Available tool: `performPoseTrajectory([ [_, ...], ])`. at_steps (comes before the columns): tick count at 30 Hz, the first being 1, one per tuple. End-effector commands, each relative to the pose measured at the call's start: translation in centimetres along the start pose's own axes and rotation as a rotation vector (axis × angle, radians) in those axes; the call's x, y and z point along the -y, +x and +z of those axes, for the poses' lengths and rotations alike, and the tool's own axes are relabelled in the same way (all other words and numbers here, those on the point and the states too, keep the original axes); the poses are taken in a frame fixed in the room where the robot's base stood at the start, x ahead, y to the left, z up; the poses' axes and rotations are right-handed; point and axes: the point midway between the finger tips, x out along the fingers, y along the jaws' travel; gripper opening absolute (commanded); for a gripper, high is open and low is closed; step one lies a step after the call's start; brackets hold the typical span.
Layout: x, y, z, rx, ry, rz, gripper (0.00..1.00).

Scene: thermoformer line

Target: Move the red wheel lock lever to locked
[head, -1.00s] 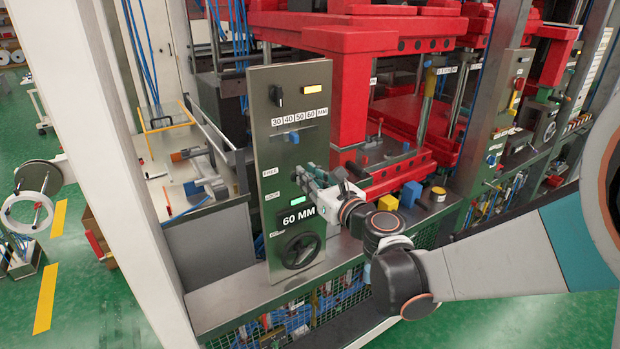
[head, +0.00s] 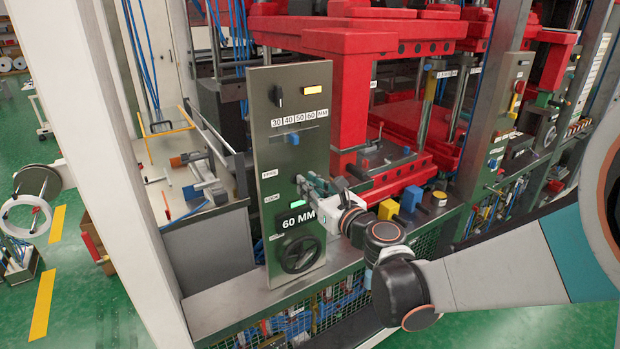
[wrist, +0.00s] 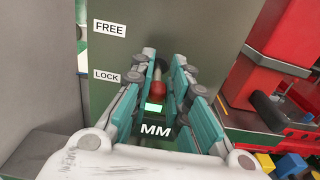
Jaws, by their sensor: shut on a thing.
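The red wheel lock lever (wrist: 157,88) shows in the wrist view as a red knob on a dark stem, between the fingers of my gripper (wrist: 164,62). The teal fingers are closed in on the lever from both sides. The lever sits beside the LOCK label (wrist: 106,76), below the FREE label (wrist: 110,30). In the head view my gripper (head: 304,183) is at the face of the grey control panel (head: 258,130), right of and slightly above the LOCK label (head: 272,198). The fingers hide the lever there.
A green lit indicator (head: 298,202), a 60 MM display (head: 298,220) and a black handwheel (head: 300,253) are below my gripper. A blue slider (head: 294,139) is above. Red press parts (head: 395,180) and yellow and blue blocks (head: 389,209) stand to the right.

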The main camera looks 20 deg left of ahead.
Motion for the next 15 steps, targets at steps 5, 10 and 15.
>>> performPoseTrajectory([
  [5, 0.0, 0.2, -1.1, 0.000, -0.001, 0.000, 0.00],
  [10, 0.0, 0.3, -1.9, 0.000, -0.001, 0.000, 0.00],
  [15, 0.0, 0.3, -1.9, 0.000, -0.001, 0.000, 0.00],
])
